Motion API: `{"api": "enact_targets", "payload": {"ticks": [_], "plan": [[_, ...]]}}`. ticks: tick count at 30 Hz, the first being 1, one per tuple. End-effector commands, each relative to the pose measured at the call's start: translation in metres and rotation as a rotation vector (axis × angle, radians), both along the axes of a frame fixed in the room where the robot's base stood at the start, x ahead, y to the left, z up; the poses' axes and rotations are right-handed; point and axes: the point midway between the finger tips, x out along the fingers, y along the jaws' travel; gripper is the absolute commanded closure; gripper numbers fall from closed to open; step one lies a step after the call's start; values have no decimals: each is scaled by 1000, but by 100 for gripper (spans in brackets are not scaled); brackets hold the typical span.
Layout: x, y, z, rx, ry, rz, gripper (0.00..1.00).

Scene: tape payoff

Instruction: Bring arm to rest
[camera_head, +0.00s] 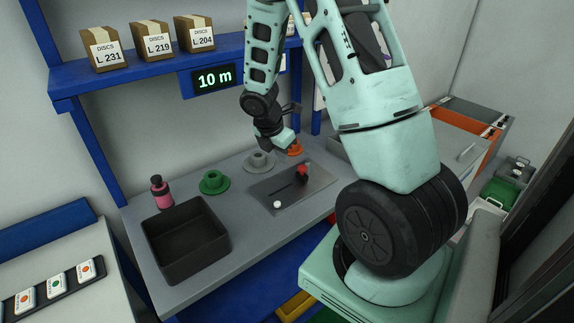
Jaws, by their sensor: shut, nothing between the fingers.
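My arm rises from my base at the right and bends over at the top of the head view. Its gripper (283,148) hangs above the back of the grey workbench (145,225), in front of the blue rack. The gripper is shut and holds nothing. It appears in front of the grey flanged disc and near the orange one. Whether it touches anything below is hard to tell, but it seems to hang clear of the bench.
On the bench are a black bin (188,245), pink bottle (161,192), green disc (213,182), grey disc (260,161), orange disc (296,147) and metal plate (262,189) with a red-black knob (303,173). A blue shelf (150,72) carries boxes. A "10 m" display (213,79) hangs below.

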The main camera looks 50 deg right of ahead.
Motion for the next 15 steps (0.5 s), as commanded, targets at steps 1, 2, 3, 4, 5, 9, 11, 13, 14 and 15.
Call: {"api": "enact_targets", "payload": {"ticks": [1, 2, 3, 4, 5, 9, 11, 13, 14, 15], "plan": [[1, 2, 7, 0, -3, -1, 100], [1, 3, 10, 0, -3, -1, 100], [1, 5, 14, 0, -3, -1, 100], [1, 6, 15, 0, -1, 0, 100], [1, 6, 17, 0, -1, 0, 100], [1, 8, 21, 1, 0, 0, 100], [1, 8, 21, 1, 1, 1, 100], [1, 8, 21, 1, 1, 1, 100], [1, 8, 21, 1, 1, 1, 100], [1, 10, 21, 3, -2, -2, 100]]}}
